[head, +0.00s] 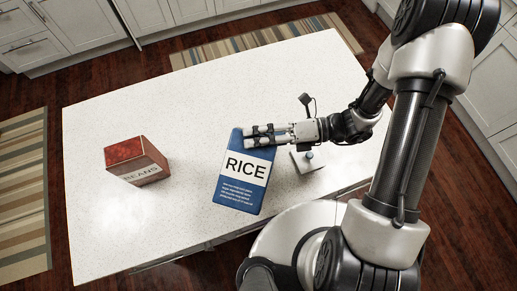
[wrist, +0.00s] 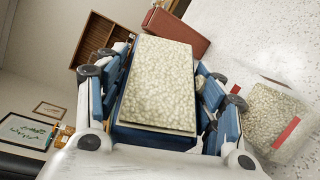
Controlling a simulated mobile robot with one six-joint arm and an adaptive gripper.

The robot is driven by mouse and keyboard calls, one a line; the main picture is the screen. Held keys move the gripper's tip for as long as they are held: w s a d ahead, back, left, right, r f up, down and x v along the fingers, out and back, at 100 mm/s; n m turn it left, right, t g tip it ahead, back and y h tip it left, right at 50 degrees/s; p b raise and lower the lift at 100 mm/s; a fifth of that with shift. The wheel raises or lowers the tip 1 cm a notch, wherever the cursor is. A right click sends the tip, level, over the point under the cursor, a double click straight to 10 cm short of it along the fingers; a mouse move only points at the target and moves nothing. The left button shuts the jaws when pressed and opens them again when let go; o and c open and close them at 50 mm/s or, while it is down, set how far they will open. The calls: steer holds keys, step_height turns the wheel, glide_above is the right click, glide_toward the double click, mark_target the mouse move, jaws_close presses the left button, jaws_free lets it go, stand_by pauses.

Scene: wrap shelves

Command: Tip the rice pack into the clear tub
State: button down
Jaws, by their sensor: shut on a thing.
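The blue rice pack (head: 240,190) stands out at mid-table in the head view, its RICE label facing the camera. My gripper (head: 262,134) is shut on its upper part. In the wrist view the pack (wrist: 125,138) sits between my fingers (wrist: 158,105), with a pale, grainy surface facing the camera. A clear tub (wrist: 275,115) shows at the right of the wrist view, with pale grain-like contents and a red stripe. It is apart from the pack there. I cannot make out the tub surely in the head view.
A red-brown BEANS box (head: 137,160) stands on the left of the white table (head: 180,110); it also shows in the wrist view (wrist: 178,32). The table's far side is clear.

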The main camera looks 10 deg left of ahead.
steer(key=shift+w+m+p, duration=0.15)
steer(key=shift+m+p, duration=0.35)
steer(key=shift+p, duration=0.15)
stand_by(1.4)
steer(key=shift+r, duration=0.1)
stand_by(0.6)
